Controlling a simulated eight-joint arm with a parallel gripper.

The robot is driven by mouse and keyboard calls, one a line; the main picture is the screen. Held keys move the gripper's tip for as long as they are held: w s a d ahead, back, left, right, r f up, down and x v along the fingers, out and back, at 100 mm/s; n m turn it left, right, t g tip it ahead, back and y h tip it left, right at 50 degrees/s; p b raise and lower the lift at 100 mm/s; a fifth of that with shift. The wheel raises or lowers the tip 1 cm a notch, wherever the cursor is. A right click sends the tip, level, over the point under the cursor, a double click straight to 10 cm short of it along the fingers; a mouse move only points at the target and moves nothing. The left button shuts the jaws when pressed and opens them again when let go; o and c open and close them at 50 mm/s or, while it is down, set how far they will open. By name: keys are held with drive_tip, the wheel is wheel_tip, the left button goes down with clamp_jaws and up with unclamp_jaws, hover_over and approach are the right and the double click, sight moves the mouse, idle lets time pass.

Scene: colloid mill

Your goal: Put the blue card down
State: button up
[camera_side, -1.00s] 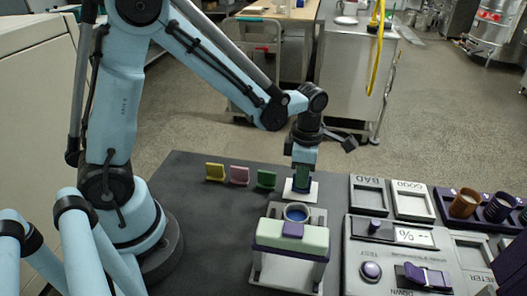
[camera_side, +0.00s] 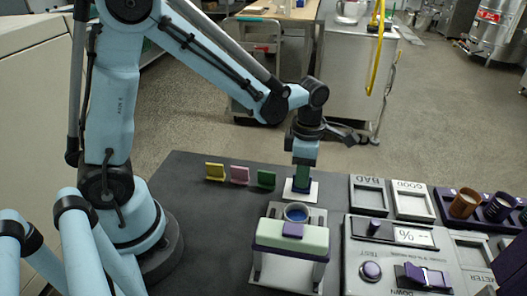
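My gripper (camera_side: 302,180) points down over a small white plate (camera_side: 300,190) on the dark table, at the right end of a row of cards. A dark bluish-green shape shows at its fingertips, low over the plate. I cannot tell whether this is the blue card or the fingers themselves. Whether the fingers are open or shut is too small to see. No blue card shows clearly anywhere else. To the left stand a yellow card (camera_side: 215,172), a pink card (camera_side: 239,175) and a green card (camera_side: 266,179), each upright.
In front of the plate is a pale green and purple machine (camera_side: 291,236) with a cup of blue content (camera_side: 297,213). To the right are a grey control panel (camera_side: 395,262), two frames marked BAD (camera_side: 368,195) and GOOD (camera_side: 411,203), and a cup rack (camera_side: 480,212).

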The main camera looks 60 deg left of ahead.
wheel_tip(320, 180, up, 10)
drive_tip(key=r, duration=0.1)
drive_tip(key=s+a+m+t, duration=0.1)
drive_tip(key=s+m+t, duration=0.2)
drive_tip(key=m, duration=1)
drive_tip(key=s+a+m+t, duration=0.2)
drive_tip(key=s+m+t, duration=0.2)
drive_tip(key=m, duration=1)
drive_tip(key=shift+s+a+f, duration=0.25)
drive_tip(key=shift+s, duration=0.2)
